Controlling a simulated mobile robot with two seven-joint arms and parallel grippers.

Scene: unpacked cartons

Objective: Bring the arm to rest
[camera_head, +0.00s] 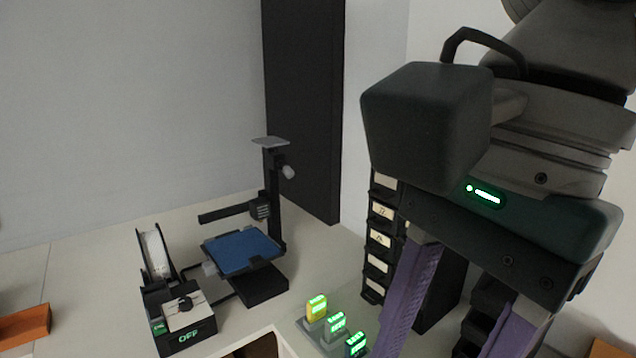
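My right gripper (440,345) comes in from the upper right and fills much of the right side of the head view. Its two purple fingers point down and stand well apart, with nothing seen held between them. The fingertips run out of the bottom of the frame. A green light shows on the gripper's body. My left gripper is not in view.
A small 3D printer with a blue bed (242,251) and an "OFF" display stands on the pale worktop (90,290). Small blocks with lit green displays (337,322) sit in front. A labelled drawer tower (379,238) is partly behind my gripper.

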